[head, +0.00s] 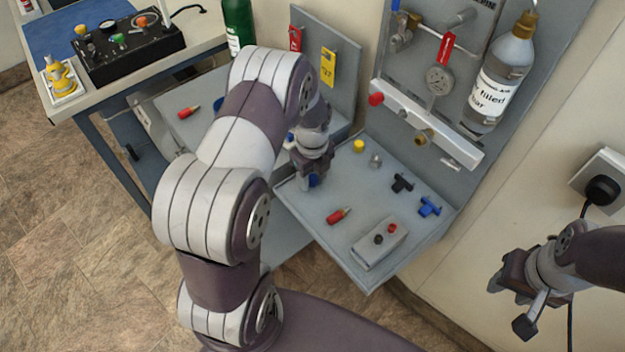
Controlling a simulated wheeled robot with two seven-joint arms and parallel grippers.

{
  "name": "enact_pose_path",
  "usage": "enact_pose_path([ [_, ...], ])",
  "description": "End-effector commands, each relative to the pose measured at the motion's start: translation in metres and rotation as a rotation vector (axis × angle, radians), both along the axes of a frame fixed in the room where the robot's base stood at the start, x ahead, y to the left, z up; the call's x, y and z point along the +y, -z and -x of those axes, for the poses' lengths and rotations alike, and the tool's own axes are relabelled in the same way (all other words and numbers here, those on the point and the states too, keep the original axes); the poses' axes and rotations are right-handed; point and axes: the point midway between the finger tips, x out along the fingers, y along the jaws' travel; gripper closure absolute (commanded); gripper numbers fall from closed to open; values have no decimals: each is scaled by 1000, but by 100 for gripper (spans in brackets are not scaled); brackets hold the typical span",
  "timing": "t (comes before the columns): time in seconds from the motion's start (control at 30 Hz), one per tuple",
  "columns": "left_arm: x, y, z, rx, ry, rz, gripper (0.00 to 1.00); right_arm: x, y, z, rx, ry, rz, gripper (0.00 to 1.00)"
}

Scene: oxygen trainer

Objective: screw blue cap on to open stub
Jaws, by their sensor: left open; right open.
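My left gripper (311,183) points down at the left edge of the grey shelf tray. The gripper is open, and I cannot tell whether the fingers touch the piece. A white manifold bar (398,112) on the panel above the tray carries a red cap (376,99), a brass fitting (424,136) and a bare metal stub (452,163). I cannot tell which is the open stub. My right gripper (510,297) is open and empty at the lower right, away from the tray.
A wall plug (602,190) is at right.

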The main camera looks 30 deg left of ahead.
Motion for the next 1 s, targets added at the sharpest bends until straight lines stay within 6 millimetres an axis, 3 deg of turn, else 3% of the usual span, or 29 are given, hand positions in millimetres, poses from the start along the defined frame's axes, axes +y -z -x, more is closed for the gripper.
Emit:
enact_pose_path([
  [0.83,0,0,0,1,0,0,51,0,-7,0,0,0,0,57],
  [0.97,0,0,0,1,0,0,93,0,-7,0,0,0,0,57],
  [1.0,0,0,0,1,0,0,99,0,-7,0,0,0,0,57],
])
